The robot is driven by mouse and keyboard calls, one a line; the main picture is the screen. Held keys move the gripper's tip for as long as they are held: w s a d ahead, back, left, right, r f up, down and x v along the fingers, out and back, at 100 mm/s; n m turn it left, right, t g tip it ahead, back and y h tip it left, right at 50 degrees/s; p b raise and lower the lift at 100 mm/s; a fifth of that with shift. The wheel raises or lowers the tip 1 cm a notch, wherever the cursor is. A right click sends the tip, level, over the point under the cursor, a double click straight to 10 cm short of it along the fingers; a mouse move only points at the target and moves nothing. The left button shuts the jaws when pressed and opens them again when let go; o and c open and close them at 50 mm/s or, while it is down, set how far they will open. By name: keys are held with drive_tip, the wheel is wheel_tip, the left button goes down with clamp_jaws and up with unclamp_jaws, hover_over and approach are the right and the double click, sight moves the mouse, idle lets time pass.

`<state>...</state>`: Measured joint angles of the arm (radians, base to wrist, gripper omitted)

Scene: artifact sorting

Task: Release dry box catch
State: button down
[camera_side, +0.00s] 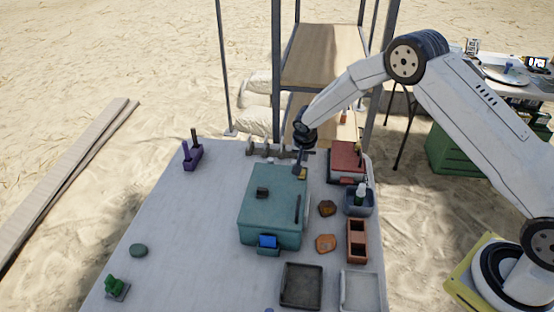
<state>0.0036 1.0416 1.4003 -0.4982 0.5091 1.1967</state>
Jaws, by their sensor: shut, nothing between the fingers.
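A large teal box (262,205), which looks like the dry box, stands on the table with its lid down. A bright blue catch (267,241) sits on its front side. A small dark block (262,192) and a dark bar-shaped handle (297,209) are on the lid. My gripper (299,172) is shut and empty, pointing down at the box's back right corner. A small yellow part (303,174) shows beside the fingertips; whether they touch it or the box is too small to tell.
A red-lidded box (347,158), a blue-grey container with a bottle (358,202), an orange-brown rack (357,241) and two rocks (326,243) stand right of the teal box. Dark and pale trays (301,286) lie in front. A purple holder (192,158) is at left. The table's left side is mostly free.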

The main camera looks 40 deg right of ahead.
drive_tip(key=v, duration=1)
idle(0.4)
drive_tip(key=s+a+r+n+y, duration=0.1)
drive_tip(key=s+n, duration=0.3)
drive_tip(key=s, duration=0.9)
drive_tip(key=s+a+r+n+y, duration=0.1)
drive_tip(key=s+r+n, duration=0.3)
drive_tip(key=s, duration=1)
drive_tip(key=shift+r+n+y, duration=0.2)
drive_tip(key=shift+n+y, duration=0.1)
drive_tip(key=shift+n, duration=0.2)
drive_tip(key=shift+w, duration=0.1)
